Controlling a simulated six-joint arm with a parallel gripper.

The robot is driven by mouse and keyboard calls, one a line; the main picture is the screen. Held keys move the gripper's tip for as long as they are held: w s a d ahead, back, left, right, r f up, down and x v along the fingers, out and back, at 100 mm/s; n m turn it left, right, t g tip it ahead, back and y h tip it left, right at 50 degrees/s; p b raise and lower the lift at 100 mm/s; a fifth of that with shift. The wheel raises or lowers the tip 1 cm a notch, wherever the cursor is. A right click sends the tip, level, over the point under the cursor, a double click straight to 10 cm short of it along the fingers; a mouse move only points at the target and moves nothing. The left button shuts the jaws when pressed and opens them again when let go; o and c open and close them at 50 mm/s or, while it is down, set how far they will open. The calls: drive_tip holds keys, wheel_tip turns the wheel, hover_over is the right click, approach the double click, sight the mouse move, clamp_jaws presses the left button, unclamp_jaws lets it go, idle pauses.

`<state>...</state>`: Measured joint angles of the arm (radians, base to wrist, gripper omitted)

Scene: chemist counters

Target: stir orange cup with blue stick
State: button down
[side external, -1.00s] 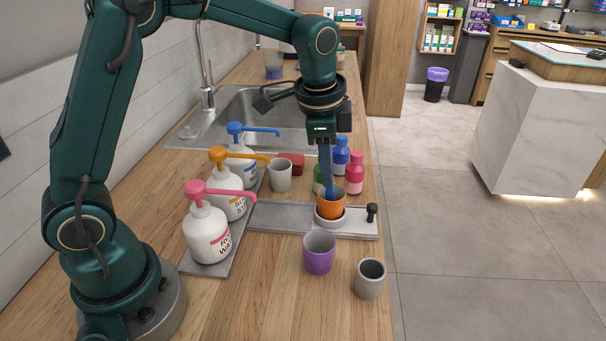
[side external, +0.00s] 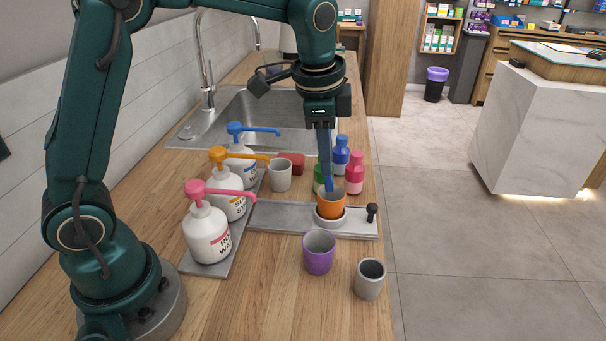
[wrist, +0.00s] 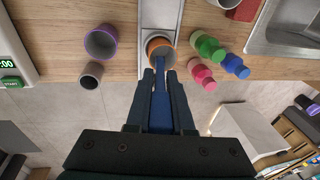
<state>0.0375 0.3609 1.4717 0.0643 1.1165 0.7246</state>
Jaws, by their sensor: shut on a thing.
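The orange cup (side external: 331,207) stands upright on a small round white holder (side external: 330,219) on the grey platform. It also shows in the wrist view (wrist: 158,46). My gripper (side external: 323,122) is above the cup and shut on the blue stick (side external: 326,158). The stick points down, slightly tilted, and its lower end is inside the orange cup. In the wrist view the blue stick (wrist: 161,90) runs between my fingers into the cup's mouth. The stick's tip and the cup's bottom are hidden.
A purple cup (side external: 319,253) and a grey cup (side external: 369,279) stand in front. A light grey cup (side external: 280,175) is behind left. Pink (side external: 354,174), blue (side external: 341,156) and green bottles stand close behind. Pump bottles (side external: 207,232) line the left. A black knob (side external: 372,211) is on the platform's right end.

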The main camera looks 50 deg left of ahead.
drive_tip(key=shift+w+v, duration=0.25)
drive_tip(key=shift+v, duration=1)
drive_tip(key=shift+w+v, duration=0.25)
drive_tip(key=shift+v, duration=1)
drive_tip(key=shift+a+r, duration=0.1)
drive_tip(key=shift+a, duration=0.1)
